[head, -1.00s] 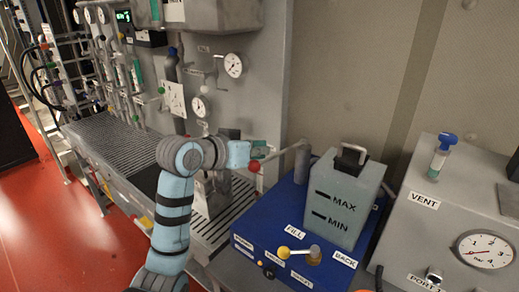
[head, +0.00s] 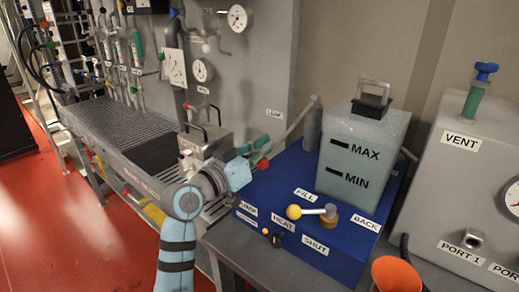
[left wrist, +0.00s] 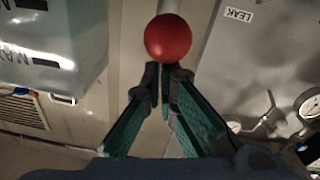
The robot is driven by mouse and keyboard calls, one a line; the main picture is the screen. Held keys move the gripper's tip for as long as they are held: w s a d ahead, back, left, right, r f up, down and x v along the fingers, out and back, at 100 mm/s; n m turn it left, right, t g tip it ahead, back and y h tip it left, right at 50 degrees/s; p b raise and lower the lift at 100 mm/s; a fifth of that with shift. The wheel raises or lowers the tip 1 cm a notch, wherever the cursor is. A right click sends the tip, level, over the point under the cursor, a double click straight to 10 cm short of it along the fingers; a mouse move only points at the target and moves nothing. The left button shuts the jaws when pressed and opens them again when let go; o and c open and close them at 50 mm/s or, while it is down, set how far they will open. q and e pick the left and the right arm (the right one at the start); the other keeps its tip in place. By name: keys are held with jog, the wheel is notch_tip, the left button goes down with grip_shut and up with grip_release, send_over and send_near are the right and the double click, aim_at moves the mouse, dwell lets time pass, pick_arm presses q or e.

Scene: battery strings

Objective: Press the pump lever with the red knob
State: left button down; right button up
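The red knob (head: 263,164) is on the low left end of the grey pump lever (head: 292,128). The lever slopes up right to a grey post (head: 312,126) on the blue pump base (head: 288,165). My left gripper (head: 262,144) is at the knob in the head view, its teal fingers partly hidden. In the left wrist view the red knob (left wrist: 168,37) is straight ahead of the fingertips (left wrist: 163,76), which are together with nothing visible between them. I cannot tell whether they touch the knob. My right gripper is not in view.
A translucent tank (head: 362,150) marked MAX and MIN stands on the blue base. A yellow-knobbed valve (head: 310,212) is in front of it. A grey vent box (head: 465,185) stands right, an orange funnel (head: 394,274) at the front. A grated bench (head: 130,130) lies left.

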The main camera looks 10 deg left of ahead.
pick_arm(q)
jog(key=shift+f, duration=0.65)
jog(key=r+p, duration=0.3)
jog(key=a+r+p, duration=0.1)
jog(key=r, duration=0.1)
jog(key=shift+s+a+r+p, duration=0.1)
jog(key=shift+s+p, duration=0.2)
jog(key=shift+p, duration=0.1)
jog(key=f+v, duration=0.1)
jog(key=v, duration=0.9)
jog(key=shift+s+b, duration=0.15)
jog(key=shift+b, duration=0.25)
